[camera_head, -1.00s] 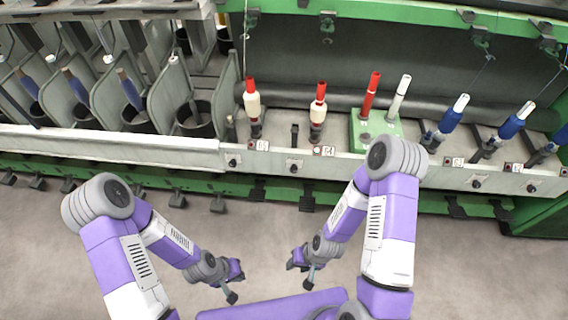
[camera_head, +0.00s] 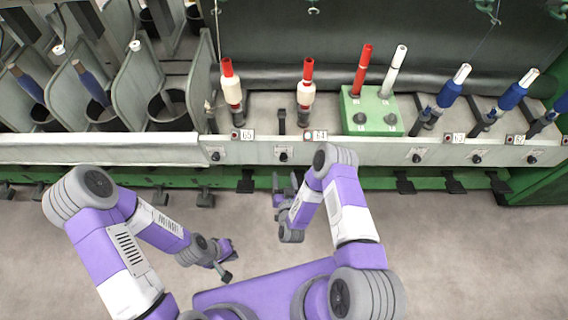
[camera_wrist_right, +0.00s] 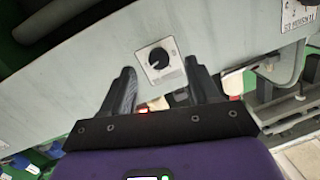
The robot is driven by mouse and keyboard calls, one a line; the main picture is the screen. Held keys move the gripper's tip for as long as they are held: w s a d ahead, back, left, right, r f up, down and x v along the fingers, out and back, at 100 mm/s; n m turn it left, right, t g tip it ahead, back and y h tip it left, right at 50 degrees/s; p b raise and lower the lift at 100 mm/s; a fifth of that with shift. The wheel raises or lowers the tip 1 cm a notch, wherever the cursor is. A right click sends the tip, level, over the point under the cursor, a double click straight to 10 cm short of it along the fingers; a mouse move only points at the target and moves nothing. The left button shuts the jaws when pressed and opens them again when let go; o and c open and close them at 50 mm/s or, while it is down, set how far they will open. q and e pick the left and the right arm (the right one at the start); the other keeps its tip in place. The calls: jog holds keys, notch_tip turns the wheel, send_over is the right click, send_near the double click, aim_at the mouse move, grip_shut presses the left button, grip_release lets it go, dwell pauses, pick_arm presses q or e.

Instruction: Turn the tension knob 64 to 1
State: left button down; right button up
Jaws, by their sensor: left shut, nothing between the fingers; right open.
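The tension knob by label 64 is a small black dial (camera_head: 283,156) on the pale front rail, left of and below the 64 label (camera_head: 320,135). In the right wrist view a black round knob (camera_wrist_right: 158,57) on a white square plate sits between and beyond my fingertips; its scale is too small to read. My right gripper (camera_head: 285,187) is open, below and in front of the rail, and apart from the knob. In the wrist view its two dark fingers (camera_wrist_right: 160,75) stand either side of the knob plate. My left gripper (camera_head: 229,263) is shut and empty, low over the floor.
Similar knobs sit along the rail, at left (camera_head: 215,156) and right (camera_head: 417,158). Above it stand red-topped bobbins (camera_head: 307,90), a green block (camera_head: 362,125) with two tubes, and blue bobbins (camera_head: 450,92). Green machine parts run below the rail. The grey floor in front is open.

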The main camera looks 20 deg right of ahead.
aim_at(284, 160)
jog(key=shift+t+h, duration=0.5)
jog(key=shift+h, duration=0.1)
jog(key=x, duration=0.2)
jog(key=b+x, duration=0.1)
jog(key=x, duration=0.2)
jog(key=b+x, duration=0.1)
jog(key=x, duration=0.1)
jog(key=shift+w+d+r, duration=0.25)
jog(key=shift+r, duration=0.1)
jog(key=c, duration=1)
